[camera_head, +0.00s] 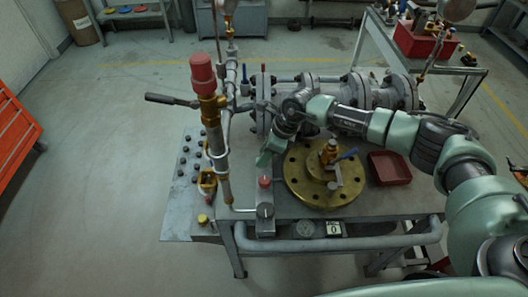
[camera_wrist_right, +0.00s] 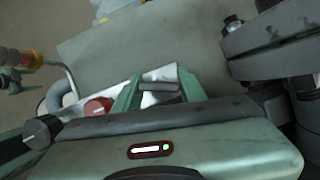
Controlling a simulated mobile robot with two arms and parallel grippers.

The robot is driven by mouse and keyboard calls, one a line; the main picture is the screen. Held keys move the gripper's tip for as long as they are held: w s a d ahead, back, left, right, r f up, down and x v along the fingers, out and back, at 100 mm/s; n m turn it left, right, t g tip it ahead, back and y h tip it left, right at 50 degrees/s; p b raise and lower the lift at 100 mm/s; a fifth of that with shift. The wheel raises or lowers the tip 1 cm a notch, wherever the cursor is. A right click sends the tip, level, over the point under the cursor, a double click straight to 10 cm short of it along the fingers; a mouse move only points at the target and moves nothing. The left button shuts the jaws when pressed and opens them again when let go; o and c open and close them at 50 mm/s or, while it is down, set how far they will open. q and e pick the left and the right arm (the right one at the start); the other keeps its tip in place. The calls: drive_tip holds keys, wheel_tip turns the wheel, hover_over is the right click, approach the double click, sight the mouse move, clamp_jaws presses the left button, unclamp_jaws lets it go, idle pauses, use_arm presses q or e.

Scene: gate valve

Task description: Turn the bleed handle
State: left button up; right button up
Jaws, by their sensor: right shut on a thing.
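My right gripper (camera_head: 264,160) reaches in from the right over the bench and points down beside the upright pipe. In the right wrist view its two green fingers (camera_wrist_right: 160,90) close around a short grey bar-shaped handle (camera_wrist_right: 160,86). I cannot tell for certain that this is the bleed handle. In the head view the gripper hides the held part. A long dark lever (camera_head: 170,99) sticks out left from the upright pipe, apart from the gripper. My left gripper is not in view.
The grey flanged valve body (camera_head: 365,93) lies behind my right arm. A red tray (camera_head: 390,168) sits right of the brass flange. Floor at left is clear.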

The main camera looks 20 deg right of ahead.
drive_tip(key=m+t, duration=0.1)
drive_tip(key=m, duration=0.2)
drive_tip(key=shift+m+h+p, duration=0.3)
drive_tip(key=shift+h, duration=0.1)
drive_tip(key=m, duration=0.2)
drive_tip(key=shift+m+t+h, duration=0.4)
drive_tip(key=m+h+b, duration=0.1)
drive_tip(key=m+b, duration=0.1)
drive_tip(key=shift+f+m, duration=0.1)
drive_tip(key=shift+m, duration=0.2)
drive_tip(key=shift+m+t+h+b, duration=0.3)
drive_tip(key=shift+m+h+b, duration=0.7)
drive_tip(key=shift+m, duration=1)
drive_tip(key=shift+r, duration=0.2)
drive_tip(key=o, duration=1.3)
